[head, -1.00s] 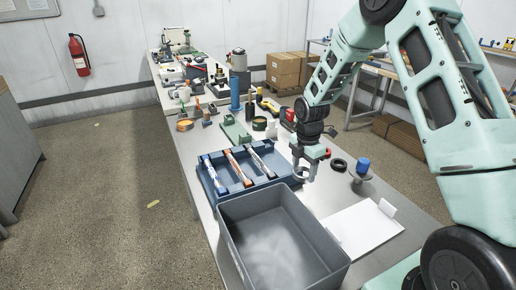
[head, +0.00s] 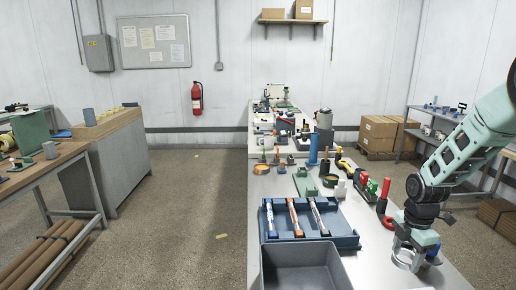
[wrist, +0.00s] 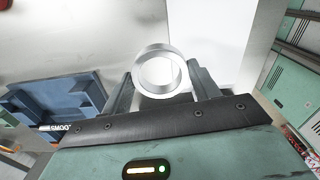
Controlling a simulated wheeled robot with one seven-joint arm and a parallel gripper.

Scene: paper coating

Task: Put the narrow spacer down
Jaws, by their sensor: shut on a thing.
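The narrow spacer is a shiny silver ring (wrist: 160,50) seen in the wrist view. My gripper (wrist: 160,90) is shut on it, with one finger at each side of the ring. The ring's open face is toward the wrist camera. In the head view my gripper (head: 405,255) is at the lower right, over the bench, with the ring (head: 398,263) at its tip. It is right of the blue tray and the grey bin. I cannot tell how high the ring is above the bench.
The blue tray (head: 351,241) holds three marker-like sticks. The grey bin (head: 300,252) stands in front of it. A pale surface (wrist: 90,35) shows clear beside the ring in the wrist view.

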